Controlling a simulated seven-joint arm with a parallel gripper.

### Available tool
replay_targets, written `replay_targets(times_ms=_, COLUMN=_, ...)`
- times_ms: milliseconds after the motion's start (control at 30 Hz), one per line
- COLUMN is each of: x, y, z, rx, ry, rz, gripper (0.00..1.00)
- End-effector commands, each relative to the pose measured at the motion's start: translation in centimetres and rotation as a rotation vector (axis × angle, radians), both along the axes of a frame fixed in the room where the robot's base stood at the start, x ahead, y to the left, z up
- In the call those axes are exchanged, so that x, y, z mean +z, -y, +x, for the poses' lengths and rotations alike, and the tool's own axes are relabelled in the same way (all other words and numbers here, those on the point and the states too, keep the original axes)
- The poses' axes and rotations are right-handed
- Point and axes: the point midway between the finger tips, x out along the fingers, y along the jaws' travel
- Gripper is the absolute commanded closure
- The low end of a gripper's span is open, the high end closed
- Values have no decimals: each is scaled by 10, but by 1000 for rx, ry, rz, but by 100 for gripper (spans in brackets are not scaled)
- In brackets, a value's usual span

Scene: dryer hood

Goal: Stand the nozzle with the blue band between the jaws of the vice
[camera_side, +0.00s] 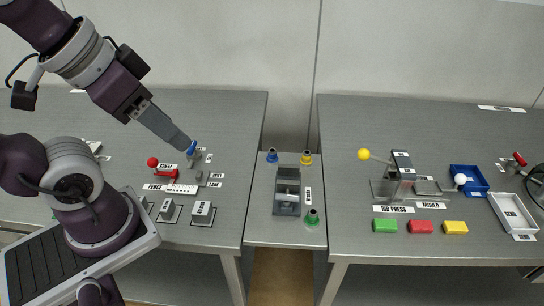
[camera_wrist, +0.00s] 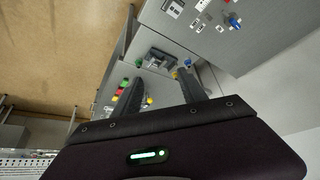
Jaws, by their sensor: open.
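The nozzle with the blue band (camera_side: 272,155) stands at the back left of the middle table, behind the vice (camera_side: 287,193). In the wrist view the blue-banded nozzle (camera_wrist: 187,62) shows small beside the right finger, and the vice (camera_wrist: 158,58) lies beyond the fingers. The vice is a dark grey block with an open gap; the gap looks empty. My gripper (camera_side: 186,144) is up over the left bench, left of the nozzle and apart from it. Its fingers (camera_wrist: 160,76) are spread, with nothing held between them.
A yellow-banded nozzle (camera_side: 306,158) and a green-banded nozzle (camera_side: 312,217) stand near the vice. The right bench holds a press (camera_side: 401,167) and coloured blocks (camera_side: 420,227).

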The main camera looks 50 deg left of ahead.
Motion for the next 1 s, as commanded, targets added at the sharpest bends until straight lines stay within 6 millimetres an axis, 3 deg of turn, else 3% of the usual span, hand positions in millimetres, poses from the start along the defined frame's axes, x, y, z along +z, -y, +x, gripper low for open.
replay_targets(times_ms=167, x=0, y=0, z=1, rx=-6, ry=-2, rz=4, gripper=51)
replay_targets(times_ms=233, x=4, y=-2, z=13, rx=-51, ry=-21, rz=35, gripper=51)
replay_targets(times_ms=333, x=9, y=-11, z=58, rx=-235, ry=-89, rz=147, gripper=51)
replay_targets(times_ms=433, x=0, y=-26, z=125, rx=-509, ry=-178, rz=284, gripper=51)
replay_targets(times_ms=567, x=-48, y=-52, z=207, rx=-897, ry=-294, rz=419, gripper=51)
replay_targets(times_ms=600, x=-70, y=-61, z=230, rx=-1017, ry=-326, rz=449, gripper=51)
replay_targets(times_ms=700, x=-130, y=-81, z=272, rx=-1302, ry=-390, rz=502, gripper=51)
replay_targets(times_ms=833, x=-196, y=-99, z=299, rx=-1572, ry=-431, rz=530, gripper=51)
replay_targets(times_ms=1000, x=-232, y=-107, z=308, rx=-1705, ry=-443, rz=538, gripper=51)
